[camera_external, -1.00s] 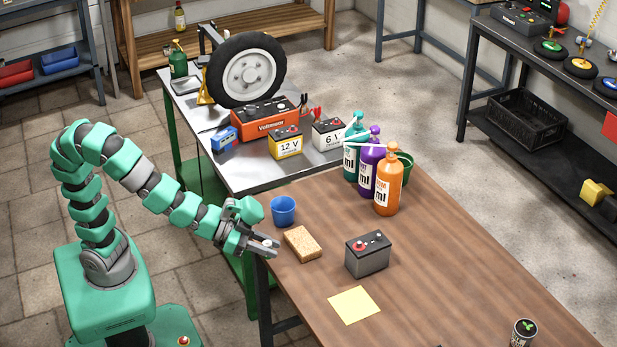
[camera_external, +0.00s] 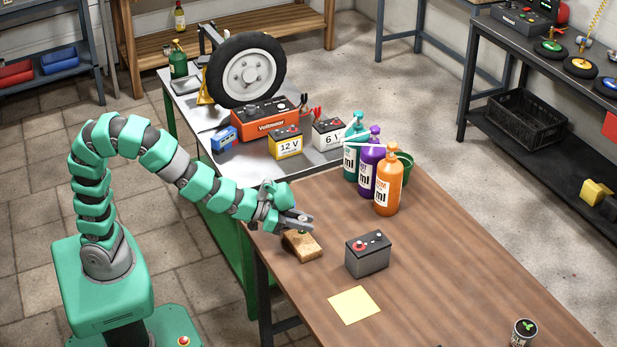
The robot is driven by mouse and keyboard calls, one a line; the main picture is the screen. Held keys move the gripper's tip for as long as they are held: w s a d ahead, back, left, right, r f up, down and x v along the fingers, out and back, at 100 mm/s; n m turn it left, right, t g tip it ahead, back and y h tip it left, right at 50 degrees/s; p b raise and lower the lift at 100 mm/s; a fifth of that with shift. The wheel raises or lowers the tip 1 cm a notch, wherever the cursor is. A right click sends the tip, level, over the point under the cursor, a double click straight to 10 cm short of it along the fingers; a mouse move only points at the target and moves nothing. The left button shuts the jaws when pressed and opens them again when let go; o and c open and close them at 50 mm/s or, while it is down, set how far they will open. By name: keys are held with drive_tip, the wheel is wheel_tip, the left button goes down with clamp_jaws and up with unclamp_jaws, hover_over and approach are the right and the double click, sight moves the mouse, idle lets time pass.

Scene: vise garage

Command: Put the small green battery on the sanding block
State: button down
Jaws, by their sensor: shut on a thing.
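The sanding block, a tan block (camera_external: 304,249), lies on the wooden table near its left edge. My gripper (camera_external: 303,225) is over the block, with its fingers pointing right. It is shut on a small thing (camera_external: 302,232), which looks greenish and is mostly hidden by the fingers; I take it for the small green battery. It is right above or touching the block's top; I cannot tell which.
A grey battery (camera_external: 367,254) stands right of the block. A yellow sheet (camera_external: 354,305) lies in front. Orange (camera_external: 388,190) and purple (camera_external: 369,165) bottles stand behind. A dark can (camera_external: 523,332) is at the front right. The right side of the wooden table is clear.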

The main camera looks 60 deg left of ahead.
wheel_tip(320, 180, down, 3)
drive_tip(key=shift+f+b, duration=0.2)
drive_tip(key=shift+b, duration=0.2)
drive_tip(key=shift+r, duration=0.1)
drive_tip(key=c, duration=1.2)
unclamp_jaws()
